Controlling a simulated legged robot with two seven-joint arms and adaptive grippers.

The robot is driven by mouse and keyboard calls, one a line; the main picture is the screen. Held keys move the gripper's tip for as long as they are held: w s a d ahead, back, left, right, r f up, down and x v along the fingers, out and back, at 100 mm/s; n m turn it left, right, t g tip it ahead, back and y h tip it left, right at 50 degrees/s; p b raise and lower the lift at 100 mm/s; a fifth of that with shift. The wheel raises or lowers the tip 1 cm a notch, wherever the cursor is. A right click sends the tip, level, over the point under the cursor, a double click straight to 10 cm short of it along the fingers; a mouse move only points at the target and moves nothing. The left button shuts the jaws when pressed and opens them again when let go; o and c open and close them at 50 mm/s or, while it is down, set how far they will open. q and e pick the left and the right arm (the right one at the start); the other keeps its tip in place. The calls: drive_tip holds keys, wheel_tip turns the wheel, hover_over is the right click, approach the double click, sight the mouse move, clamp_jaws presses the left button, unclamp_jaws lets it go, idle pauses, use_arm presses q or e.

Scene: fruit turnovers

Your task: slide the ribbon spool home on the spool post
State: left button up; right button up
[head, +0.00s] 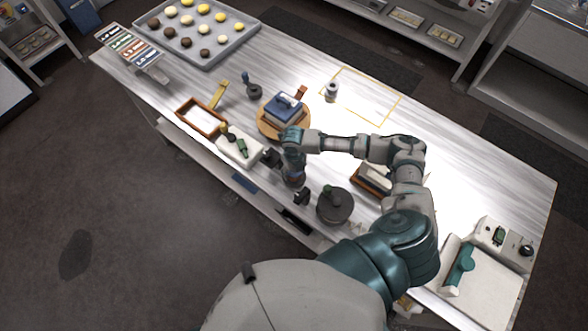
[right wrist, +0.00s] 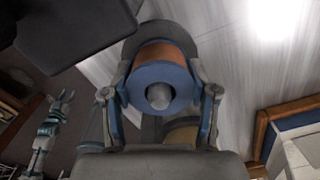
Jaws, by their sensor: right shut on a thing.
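The ribbon spool shows close up in the right wrist view, with a blue flange (right wrist: 135,82) facing the camera and a copper-brown ribbon band behind it. My right gripper (right wrist: 159,92) is shut on it, one finger on each side. A grey rounded tip (right wrist: 159,97) shows in the spool's central hole, and a grey disc (right wrist: 165,30) lies behind the spool. I take the tip for the spool post's; how far down the spool sits is hidden. In the head view my right gripper (head: 292,168) points down near the table's front edge.
A round wooden board (head: 262,126) with a blue box (head: 283,108) stands behind my gripper. A white block (head: 240,150) lies to its left and a dark round stand (head: 335,207) to its right. A tray of pastries (head: 232,47) stands at the far left.

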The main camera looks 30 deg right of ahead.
drive_tip(key=o, duration=1.2)
wheel_tip(320, 180, up, 12)
drive_tip(key=shift+f, duration=0.1)
idle(1.8)
